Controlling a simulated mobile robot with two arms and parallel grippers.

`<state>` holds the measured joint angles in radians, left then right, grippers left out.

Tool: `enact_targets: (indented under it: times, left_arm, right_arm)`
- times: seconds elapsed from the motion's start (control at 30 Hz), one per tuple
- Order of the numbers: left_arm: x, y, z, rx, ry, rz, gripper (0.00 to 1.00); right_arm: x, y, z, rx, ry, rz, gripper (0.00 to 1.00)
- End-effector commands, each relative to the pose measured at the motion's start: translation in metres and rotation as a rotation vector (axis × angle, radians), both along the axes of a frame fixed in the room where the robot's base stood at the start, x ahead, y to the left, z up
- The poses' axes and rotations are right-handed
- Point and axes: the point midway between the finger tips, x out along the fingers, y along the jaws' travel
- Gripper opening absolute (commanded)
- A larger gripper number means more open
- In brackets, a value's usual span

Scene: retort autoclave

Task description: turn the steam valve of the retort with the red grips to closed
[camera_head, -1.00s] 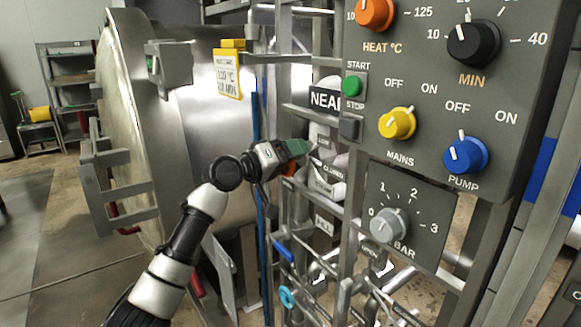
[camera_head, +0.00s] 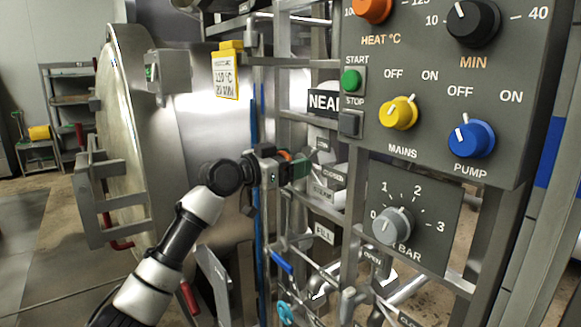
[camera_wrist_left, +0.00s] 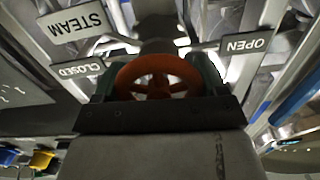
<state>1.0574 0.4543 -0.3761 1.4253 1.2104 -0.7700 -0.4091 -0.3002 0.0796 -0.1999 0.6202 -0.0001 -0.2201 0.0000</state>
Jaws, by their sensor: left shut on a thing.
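My left gripper (camera_head: 298,168) is at the pipe rack beside the retort. Its green fingers are shut on the red-orange steam valve handwheel (camera_wrist_left: 160,76), one finger on each side of the rim. In the head view only a bit of the wheel (camera_head: 285,155) shows past the gripper. In the wrist view the STEAM plate (camera_wrist_left: 77,22) and the CLOSED plate (camera_wrist_left: 80,68) are on the left, the OPEN plate (camera_wrist_left: 245,43) on the right. The wheel's setting cannot be told. The retort (camera_head: 190,120) has red grips (camera_head: 120,244) on its door. My right gripper is out of view.
A grey control panel (camera_head: 440,100) with knobs stands close on the right, with a pressure dial (camera_head: 393,226) below it. Pipes and a blue lever (camera_head: 282,262) lie below the gripper. A shelf (camera_head: 70,90) stands at the far left; floor before it is clear.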

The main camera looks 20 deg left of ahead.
Motion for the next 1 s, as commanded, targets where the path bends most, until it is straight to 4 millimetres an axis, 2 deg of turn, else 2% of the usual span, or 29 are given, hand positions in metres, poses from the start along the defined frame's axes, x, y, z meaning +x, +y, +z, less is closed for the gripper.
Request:
enact_targets:
  times: [0.03,0.4,0.93,0.97,1.0]
  left_arm:
    - [0.0002,-0.0006,-0.0045,0.027,-0.012,0.000,0.48]
    - [-0.0005,-0.0016,-0.0041,0.145,-0.102,-0.002,0.48]
    - [-0.0006,-0.0017,-0.0039,0.164,-0.116,-0.001,0.48]
    - [-0.0006,-0.0017,-0.0039,0.164,-0.116,-0.001,0.75]
    - [-0.0006,-0.0017,-0.0037,0.163,-0.117,-0.001,0.81]
  right_arm:
    - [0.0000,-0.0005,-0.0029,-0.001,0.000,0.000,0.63]
    - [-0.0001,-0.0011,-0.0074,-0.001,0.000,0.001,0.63]
    - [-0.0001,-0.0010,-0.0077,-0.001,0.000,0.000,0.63]
    - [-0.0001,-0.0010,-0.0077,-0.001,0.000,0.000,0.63]
    - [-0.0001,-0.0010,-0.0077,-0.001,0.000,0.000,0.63]
